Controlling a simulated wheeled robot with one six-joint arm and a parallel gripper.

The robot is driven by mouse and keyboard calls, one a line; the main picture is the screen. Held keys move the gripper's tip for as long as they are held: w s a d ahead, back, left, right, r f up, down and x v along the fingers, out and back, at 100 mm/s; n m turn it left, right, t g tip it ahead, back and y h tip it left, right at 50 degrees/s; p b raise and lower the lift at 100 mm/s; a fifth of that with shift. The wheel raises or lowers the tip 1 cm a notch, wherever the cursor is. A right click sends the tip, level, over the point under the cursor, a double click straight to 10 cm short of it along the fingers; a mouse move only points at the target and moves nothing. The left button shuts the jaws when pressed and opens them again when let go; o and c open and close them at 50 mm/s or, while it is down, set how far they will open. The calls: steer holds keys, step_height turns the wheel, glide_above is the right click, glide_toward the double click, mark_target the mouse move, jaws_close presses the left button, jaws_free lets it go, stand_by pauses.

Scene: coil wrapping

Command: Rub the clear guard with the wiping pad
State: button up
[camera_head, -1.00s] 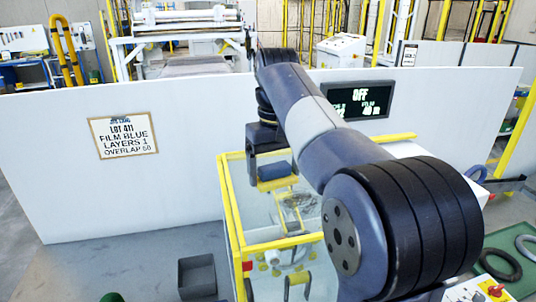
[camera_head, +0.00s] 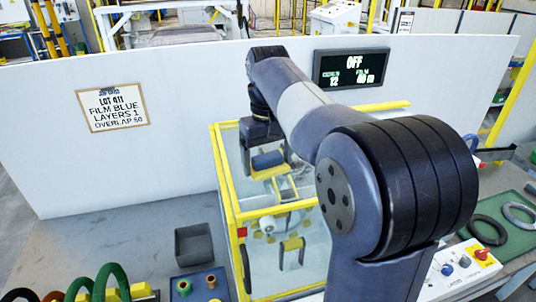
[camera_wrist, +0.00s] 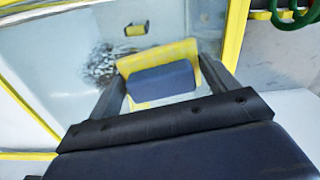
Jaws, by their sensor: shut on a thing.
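The wiping pad (camera_head: 268,160) has a blue block-shaped grip on a yellow base. My gripper (camera_head: 266,150) points down over the guard and is shut on the blue grip. In the wrist view the pad (camera_wrist: 160,82) sits between my two fingers (camera_wrist: 163,90), its yellow base behind the blue block. The clear guard (camera_head: 226,182) is a see-through box with a yellow frame. In the wrist view its clear panel (camera_wrist: 55,30) lies beyond the pad. A dark smudge (camera_wrist: 95,66) shows left of the pad. I cannot tell if the pad touches the panel.
A grey open bin (camera_head: 194,245) stands left of the guard. Green coils (camera_head: 110,280) and a small tray (camera_head: 200,283) are at the front left. Control buttons (camera_head: 465,260) and rings on a green mat (camera_head: 488,231) are at the right. A white wall (camera_head: 180,170) stands behind.

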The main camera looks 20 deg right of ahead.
mark_target(281, 154)
steer(key=shift+f+b, duration=0.55)
steer(key=shift+f, duration=0.45)
stand_by(0.5)
steer(key=shift+d+r+p, duration=0.15)
steer(key=shift+d+p, duration=0.4)
steer(key=shift+d, duration=1)
steer(key=shift+d+f, duration=0.2)
steer(key=shift+d, duration=1.95)
steer(key=shift+d+r, duration=0.1)
steer(key=shift+d, duration=3.15)
steer(key=shift+a, duration=0.15)
steer(key=shift+s+a+f, duration=0.1)
steer(key=shift+a+f, duration=0.1)
steer(key=shift+a, duration=0.7)
steer(key=shift+a+f, duration=0.15)
steer(key=shift+a, duration=0.7)
steer(key=shift+c, duration=0.3)
steer(key=shift+a+r, duration=0.15)
steer(key=shift+a, duration=1.65)
steer(key=shift+a+r, duration=0.1)
steer(key=shift+a, duration=1.65)
